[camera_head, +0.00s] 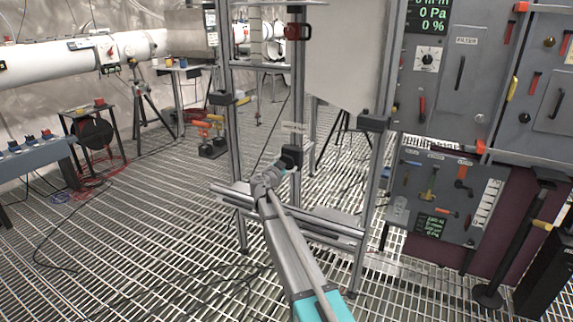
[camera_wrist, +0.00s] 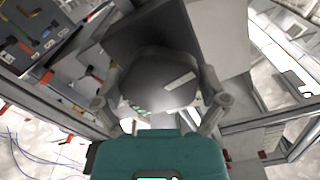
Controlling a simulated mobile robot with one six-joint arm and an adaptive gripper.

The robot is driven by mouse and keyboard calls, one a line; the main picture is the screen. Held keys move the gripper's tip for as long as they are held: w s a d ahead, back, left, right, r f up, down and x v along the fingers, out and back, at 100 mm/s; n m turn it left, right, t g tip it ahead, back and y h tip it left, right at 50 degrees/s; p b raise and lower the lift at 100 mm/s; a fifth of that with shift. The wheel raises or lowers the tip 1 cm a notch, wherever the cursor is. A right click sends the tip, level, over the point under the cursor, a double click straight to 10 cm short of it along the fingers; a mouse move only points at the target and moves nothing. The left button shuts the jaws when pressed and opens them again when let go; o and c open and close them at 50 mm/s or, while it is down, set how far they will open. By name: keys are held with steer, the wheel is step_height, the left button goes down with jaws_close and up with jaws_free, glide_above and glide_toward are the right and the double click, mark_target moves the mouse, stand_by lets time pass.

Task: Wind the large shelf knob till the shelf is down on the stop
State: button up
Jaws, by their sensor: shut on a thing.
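The large knob is a dark, round-faceted piece with a pale label, and it fills the middle of the wrist view (camera_wrist: 158,80). My gripper (camera_wrist: 162,92) has one finger on each side of it and is shut on it. In the head view the dark knob (camera_head: 292,154) shows at the end of my gripper (camera_head: 280,168), inside an upright metal frame. Horizontal rails (camera_head: 335,231) cross the frame low down, partly behind my arm. I cannot tell which part is the shelf or the stop, or whether they touch.
Frame posts (camera_head: 233,150) stand left and right of my arm, with dark blocks (camera_head: 373,123) on them. A grey control panel (camera_head: 440,195) stands close on the right. A side table (camera_head: 92,125) and cables are at left. Open grating floor (camera_head: 160,235) lies front left.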

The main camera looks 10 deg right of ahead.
steer(key=shift+n, duration=0.4)
steer(key=n, duration=0.9)
steer(key=shift+n, duration=0.4)
steer(key=n, duration=0.5)
steer(key=shift+n, duration=0.3)
steer(key=n, duration=0.5)
steer(key=shift+r, duration=0.1)
steer(key=n, duration=0.5)
steer(key=shift+n, duration=0.4)
steer(key=n, duration=1)
steer(key=shift+n, duration=0.4)
steer(key=n, duration=0.5)
steer(key=shift+n, duration=0.3)
